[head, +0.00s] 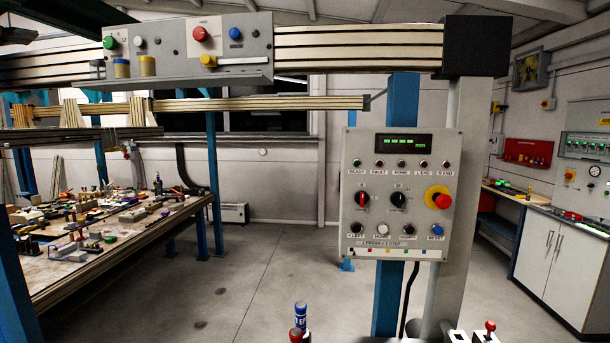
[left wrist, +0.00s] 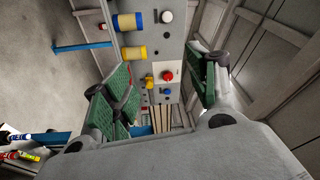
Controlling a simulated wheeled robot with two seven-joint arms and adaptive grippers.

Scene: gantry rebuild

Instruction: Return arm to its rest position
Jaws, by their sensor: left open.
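My left gripper (left wrist: 165,85) shows in the left wrist view, its two green-padded fingers apart with nothing held between them. How far the fingertips are from the panel is hard to tell. In the head view the same panel (head: 170,60) is mounted on the gantry beam at the upper left. I cannot make out my left gripper in the head view. My right gripper is in neither view.
A pendant control box (head: 400,195) with a lit display hangs on the post at centre right. A cluttered workbench (head: 110,255) stands at the left. Cabinets (head: 570,265) stand at the right. The floor (head: 250,270) between is clear.

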